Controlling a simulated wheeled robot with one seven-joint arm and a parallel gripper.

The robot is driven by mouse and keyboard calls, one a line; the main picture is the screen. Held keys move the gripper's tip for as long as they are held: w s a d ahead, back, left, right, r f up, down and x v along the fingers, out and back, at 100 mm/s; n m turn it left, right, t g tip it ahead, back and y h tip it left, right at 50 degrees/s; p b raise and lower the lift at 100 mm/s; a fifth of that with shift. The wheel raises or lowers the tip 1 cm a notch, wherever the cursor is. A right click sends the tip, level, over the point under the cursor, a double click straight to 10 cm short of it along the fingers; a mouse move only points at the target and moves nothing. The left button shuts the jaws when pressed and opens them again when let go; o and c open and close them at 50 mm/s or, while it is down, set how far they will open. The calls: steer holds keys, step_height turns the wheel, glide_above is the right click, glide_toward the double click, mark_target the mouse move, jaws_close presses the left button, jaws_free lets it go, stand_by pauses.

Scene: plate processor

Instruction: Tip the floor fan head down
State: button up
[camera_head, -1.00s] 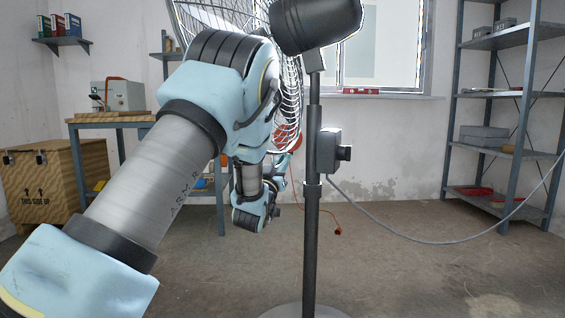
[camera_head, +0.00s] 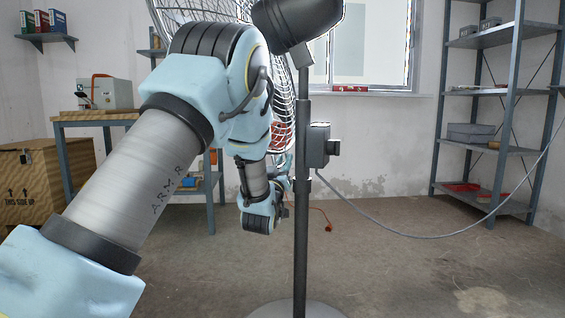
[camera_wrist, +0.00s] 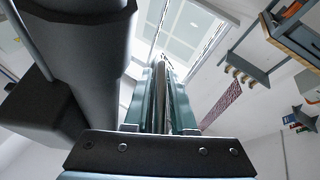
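The floor fan stands in front of me, its black pole (camera_head: 301,210) upright on a round base (camera_head: 298,311). Its dark motor housing (camera_head: 298,22) is at the top, with the wire cage (camera_head: 285,95) left of the pole, partly hidden by my arm. My gripper (camera_head: 283,166) is low beside the pole, near the cage's lower edge, mostly hidden in the head view. In the wrist view, the fingers of my gripper (camera_wrist: 168,98) point up, close together, with a thin dark strip between them. The fan's black body (camera_wrist: 80,60) fills the left. Whether the fingers grip the cage is unclear.
A control box (camera_head: 318,146) is on the pole, with a grey cable (camera_head: 430,241) running right. A metal shelf (camera_head: 500,150) stands at right, a workbench (camera_head: 110,119) and wooden crate (camera_head: 48,185) at left. The floor right of the fan is clear.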

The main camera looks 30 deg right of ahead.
steer(key=shift+o, duration=1.2)
steer(key=p+v, duration=0.1)
steer(key=v, duration=0.9)
steer(key=shift+s+a+f+p, duration=0.2)
steer(key=shift+a+p, duration=0.05)
steer(key=shift+p, duration=0.15)
steer(key=shift+c, duration=0.3)
